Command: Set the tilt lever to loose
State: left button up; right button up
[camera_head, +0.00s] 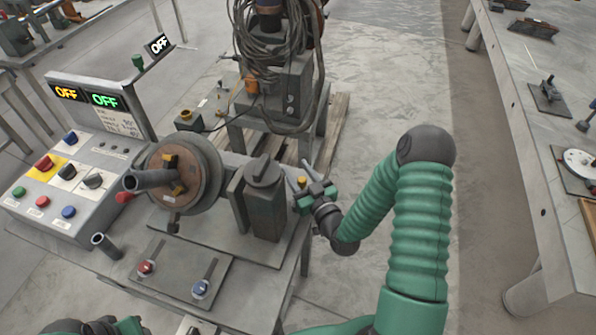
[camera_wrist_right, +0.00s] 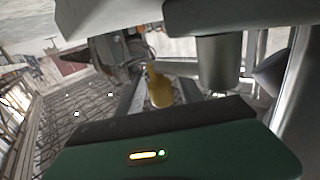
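A small yellow-tipped knob, which looks like the tilt lever (camera_head: 302,181), is on the right side of the grey box beside the round wheel. In the right wrist view the yellow piece (camera_wrist_right: 160,88) stands just in front of the dark gripper edge. My right gripper (camera_head: 299,177) is at that side, its two grey fingers spread apart, one on each side of the yellow tip. I cannot tell whether they touch it. Whether the lever stands at loose or tight does not show. Only a dark and green part of my left arm shows at the bottom left edge.
A plate with red and blue-knobbed sliders (camera_head: 175,275) lies in front. A cable-wrapped machine (camera_head: 278,75) stands behind. A long bench (camera_head: 520,110) is at the right, with clear floor between.

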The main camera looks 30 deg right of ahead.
jog(key=shift+a+r, duration=0.15)
jog(key=shift+a, duration=0.1)
jog(key=c, duration=0.5)
grip_shut()
jog(key=shift+d, duration=0.1)
dwell(0.4)
